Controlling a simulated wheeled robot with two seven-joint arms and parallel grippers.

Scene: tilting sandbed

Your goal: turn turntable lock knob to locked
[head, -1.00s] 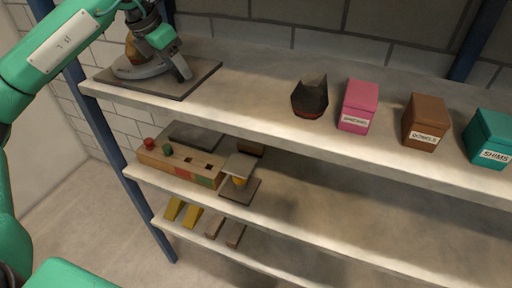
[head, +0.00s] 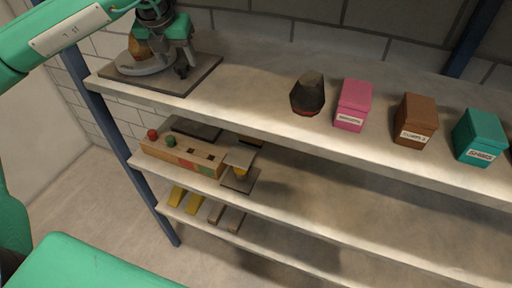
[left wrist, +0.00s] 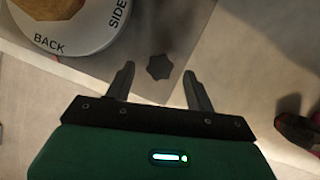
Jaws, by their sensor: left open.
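The round grey turntable (head: 132,68) sits on a dark square base plate (head: 203,75) at the left end of the top shelf. In the left wrist view, the turntable disc (left wrist: 88,45) shows the words "BACK" and "SIDE". A dark, star-shaped lock knob (left wrist: 158,67) stands on the plate beside the disc; its lock setting is not readable. My left gripper (head: 182,70) is over the plate, right of the disc. In the left wrist view, its open, empty fingers (left wrist: 159,85) lie on either side of the knob, apart from it. My right gripper is not in view.
A brown lump (head: 139,47) rests on the turntable. To the right stand a dark pointed object (head: 308,93) and pink (head: 353,104), brown (head: 415,119) and teal (head: 480,136) boxes. A wooden block box (head: 180,158) is on the shelf below. Shelf between plate and dark object is clear.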

